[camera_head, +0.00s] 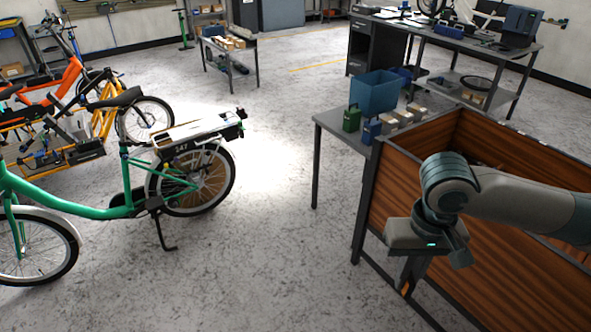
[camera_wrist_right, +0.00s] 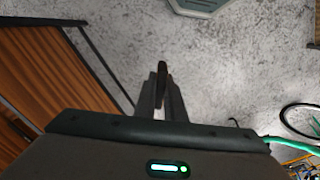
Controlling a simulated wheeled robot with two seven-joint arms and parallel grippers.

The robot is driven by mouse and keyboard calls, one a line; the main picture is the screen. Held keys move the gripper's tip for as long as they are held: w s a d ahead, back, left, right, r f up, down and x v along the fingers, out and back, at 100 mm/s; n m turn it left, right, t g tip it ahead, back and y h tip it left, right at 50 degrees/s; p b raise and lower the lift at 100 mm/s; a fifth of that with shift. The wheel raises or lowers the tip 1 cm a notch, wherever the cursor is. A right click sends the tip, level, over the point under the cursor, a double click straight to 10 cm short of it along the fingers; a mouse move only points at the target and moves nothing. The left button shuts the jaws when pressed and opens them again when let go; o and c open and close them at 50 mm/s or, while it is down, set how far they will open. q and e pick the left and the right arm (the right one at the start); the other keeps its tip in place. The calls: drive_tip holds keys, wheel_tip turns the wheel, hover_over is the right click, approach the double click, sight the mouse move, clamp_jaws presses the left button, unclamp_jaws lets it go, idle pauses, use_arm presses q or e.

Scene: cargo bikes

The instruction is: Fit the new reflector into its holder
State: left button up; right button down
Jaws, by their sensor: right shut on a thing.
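My right gripper (camera_head: 407,284) points down beside the near left corner of a wooden cargo box (camera_head: 395,190), on its outer side. In the right wrist view its fingers (camera_wrist_right: 160,92) are shut on a thin dark piece seen edge-on, which I take for the reflector (camera_wrist_right: 162,72). In the head view a small orange patch at the fingertips looks like the same reflector (camera_head: 405,288). I cannot make out the holder in either view. My left gripper is not in view.
A table behind the box carries a blue bin (camera_head: 375,92), a green can (camera_head: 351,118) and small blocks. A green bike (camera_head: 125,205) stands at left, with an orange bike (camera_head: 55,90) behind it. The floor between the green bike and the box is clear.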

drive_tip(key=s+f, duration=0.4)
drive_tip(key=f, duration=1)
drive_tip(key=shift+f, duration=0.35)
drive_tip(key=shift+w, duration=0.1)
